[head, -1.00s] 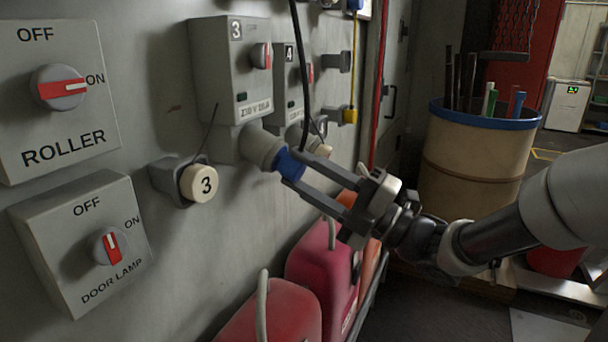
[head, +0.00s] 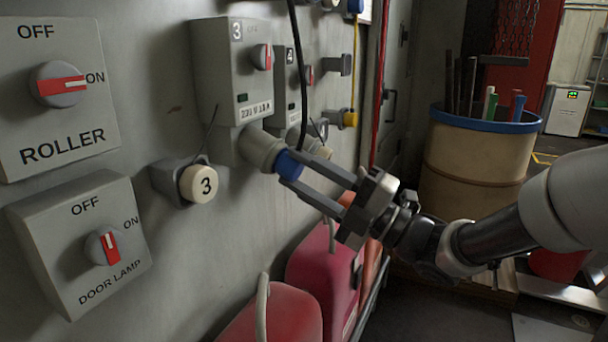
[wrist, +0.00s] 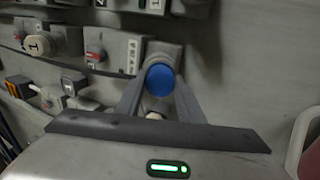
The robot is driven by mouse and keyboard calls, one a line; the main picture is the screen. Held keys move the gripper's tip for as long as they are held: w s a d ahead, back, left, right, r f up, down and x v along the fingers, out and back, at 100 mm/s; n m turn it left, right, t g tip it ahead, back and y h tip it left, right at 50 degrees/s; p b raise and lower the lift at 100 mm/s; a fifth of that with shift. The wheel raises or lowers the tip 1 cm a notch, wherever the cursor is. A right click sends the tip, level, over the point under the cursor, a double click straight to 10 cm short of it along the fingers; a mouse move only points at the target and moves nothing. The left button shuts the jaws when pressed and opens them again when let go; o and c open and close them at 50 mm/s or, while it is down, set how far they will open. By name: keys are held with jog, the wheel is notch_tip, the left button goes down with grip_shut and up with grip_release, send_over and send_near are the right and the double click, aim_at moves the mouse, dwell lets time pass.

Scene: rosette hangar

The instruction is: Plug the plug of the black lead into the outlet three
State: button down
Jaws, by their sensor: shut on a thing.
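Outlet three (head: 226,75) is a grey wall box marked 3, with a round grey socket (head: 260,150) slanting out below it. The blue plug (head: 288,164) is in line with the socket, its front end at the socket's mouth. I cannot tell how deep it sits. My gripper (head: 300,172) is shut on the plug from the lower right. In the wrist view, the round blue back of the plug (wrist: 160,80) shows between the fingers, with the grey socket (wrist: 162,52) behind it. The black lead (head: 298,70) hangs from above and passes down behind the plug; where it joins is hidden.
Outlet four (head: 290,95) stands close on the right. Red cans (head: 322,268) stand below my gripper. A drum (head: 478,160) stands at the right. The switch boxes are at the left.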

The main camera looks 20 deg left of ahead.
jog(key=shift+a+r, duration=0.1)
jog(key=shift+a, duration=0.1)
jog(key=c, duration=1.1)
grip_release()
jog(key=shift+d, duration=0.1)
